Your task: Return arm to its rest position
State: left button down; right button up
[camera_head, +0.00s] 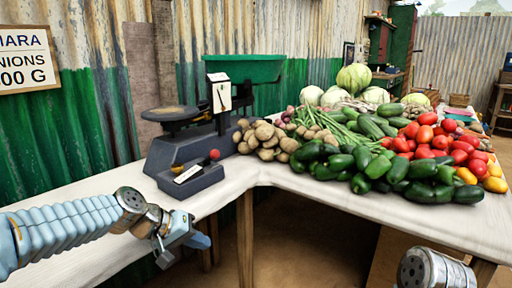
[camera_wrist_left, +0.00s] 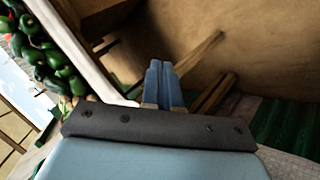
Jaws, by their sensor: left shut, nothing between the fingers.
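My left arm comes in from the left over the white table (camera_head: 100,168) in the head view. Its left gripper (camera_head: 203,241) hangs at the table's front edge, left of the inner corner, apart from the goods. In the left wrist view the two blue fingers (camera_wrist_left: 163,84) lie side by side, shut and empty, pointing at the space under the table. My right arm shows only as a metal joint (camera_head: 432,270) at the bottom right; its gripper is out of view.
A grey balance scale (camera_head: 180,150) with a green pan (camera_head: 245,68) stands on the table behind my left gripper. Potatoes (camera_head: 268,138), cucumbers (camera_head: 420,178), tomatoes (camera_head: 430,133) and cabbages (camera_head: 354,78) fill the right side. Wooden table legs (camera_head: 245,240) stand below. The front left tabletop is clear.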

pick_arm(q)
notch_tip(320, 180, down, 16)
jog(key=s+n+g+y, duration=0.1)
jog(key=y, duration=0.1)
jog(key=s+d+f+g+y+p, duration=0.1)
jog(key=s+d+f+g, duration=0.1)
jog(key=s+f, duration=2)
notch_tip(320, 180, down, 2)
jog(key=shift+f+g+p, duration=0.1)
jog(key=shift+g+p, duration=0.2)
jog(key=shift+g, duration=0.4)
